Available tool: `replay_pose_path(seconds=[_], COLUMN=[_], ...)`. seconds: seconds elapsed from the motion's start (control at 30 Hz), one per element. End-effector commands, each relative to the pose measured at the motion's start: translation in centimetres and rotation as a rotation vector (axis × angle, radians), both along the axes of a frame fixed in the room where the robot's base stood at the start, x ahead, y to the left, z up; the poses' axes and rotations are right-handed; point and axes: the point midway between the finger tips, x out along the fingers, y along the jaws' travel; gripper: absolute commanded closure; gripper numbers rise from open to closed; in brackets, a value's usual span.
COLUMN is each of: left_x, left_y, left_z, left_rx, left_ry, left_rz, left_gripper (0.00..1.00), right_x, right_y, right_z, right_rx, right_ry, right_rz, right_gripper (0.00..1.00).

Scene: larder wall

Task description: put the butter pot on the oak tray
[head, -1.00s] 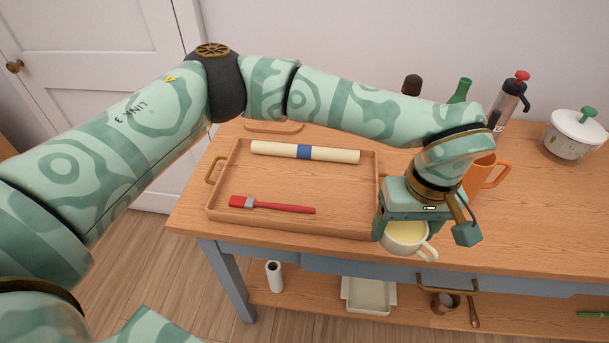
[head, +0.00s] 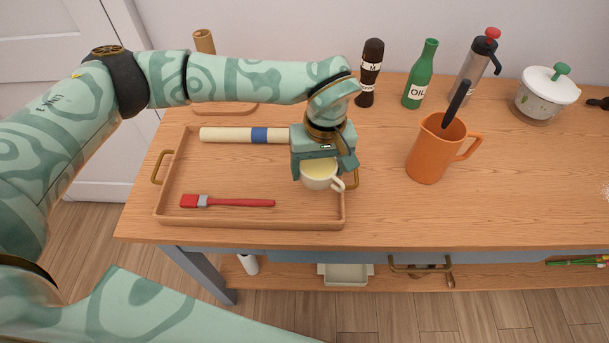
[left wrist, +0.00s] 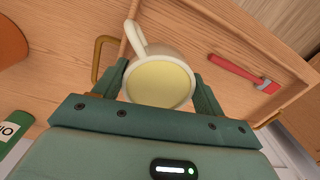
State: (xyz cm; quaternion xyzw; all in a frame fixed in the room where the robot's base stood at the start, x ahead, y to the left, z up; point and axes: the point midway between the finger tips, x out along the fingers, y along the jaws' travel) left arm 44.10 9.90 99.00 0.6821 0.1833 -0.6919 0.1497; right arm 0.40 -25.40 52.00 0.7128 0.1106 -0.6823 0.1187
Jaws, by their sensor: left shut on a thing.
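The butter pot (head: 319,176) is a small cream cup with a side handle and pale yellow contents. My left gripper (head: 318,166) is shut on it. The pot also shows upright between the two fingers in the left wrist view (left wrist: 158,84). The oak tray (head: 250,222) is a rectangular wooden tray with brass handles on the table. The pot is over the right end of the tray, near its right rim. I cannot tell whether its base touches the tray floor. My right gripper is not in view.
A rolled cream cloth with a blue band (head: 232,135) and a red brush (head: 228,202) lie in the tray. An orange jug (head: 431,152) stands right of the tray. A pepper mill (head: 370,75), green oil bottle (head: 420,78) and white lidded pot (head: 546,92) stand behind.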

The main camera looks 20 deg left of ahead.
Motion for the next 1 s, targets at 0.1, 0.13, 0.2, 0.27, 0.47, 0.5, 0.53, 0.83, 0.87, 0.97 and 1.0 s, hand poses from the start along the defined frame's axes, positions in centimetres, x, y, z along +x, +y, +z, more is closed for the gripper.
replay_pose_path(seconds=[0.1, 0.13, 0.2, 0.27, 0.47, 0.5, 0.53, 0.83, 0.87, 0.97, 1.0], left_x=[0.5, 0.6, 0.7, 0.7, 0.8, 0.8, 0.9, 0.9, 0.9, 0.9, 0.9], left_y=[1.3, 1.5, 1.8, 2.2, 2.6, 2.6, 2.6, 2.6, 2.6, 2.6, 2.6], left_z=[-1.7, -1.9, -2.3, -2.8, -5.9, -6.2, -6.3, -6.4, -6.5, -6.5, -6.5], left_rx=[-0.002, -0.003, -0.003, -0.002, -0.002, -0.002, -0.002, -0.002, -0.002, -0.001, -0.001], left_ry=[-0.001, -0.002, -0.001, 0.0, 0.001, 0.0, -0.001, -0.003, -0.003, -0.002, -0.002], left_rz=[0.003, 0.003, 0.001, 0.001, 0.0, 0.001, 0.001, 0.0, 0.0, 0.0, 0.0], left_gripper=[0.62, 0.62, 0.62, 0.62, 0.62, 0.62, 0.62, 0.62, 0.62, 0.07, 0.07], right_x=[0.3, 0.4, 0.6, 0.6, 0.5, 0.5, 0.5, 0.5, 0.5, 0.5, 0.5], right_y=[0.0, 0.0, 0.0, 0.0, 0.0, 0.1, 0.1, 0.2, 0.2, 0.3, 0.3], right_z=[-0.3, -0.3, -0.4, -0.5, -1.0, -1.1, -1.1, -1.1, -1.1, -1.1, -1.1], right_rx=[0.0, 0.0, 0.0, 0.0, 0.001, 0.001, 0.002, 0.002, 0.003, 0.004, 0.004], right_ry=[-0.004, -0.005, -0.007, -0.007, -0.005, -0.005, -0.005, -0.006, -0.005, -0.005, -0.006], right_rz=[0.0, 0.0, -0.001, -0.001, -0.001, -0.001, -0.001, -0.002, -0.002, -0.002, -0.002], right_gripper=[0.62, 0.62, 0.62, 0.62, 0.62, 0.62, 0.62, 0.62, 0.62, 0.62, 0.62])
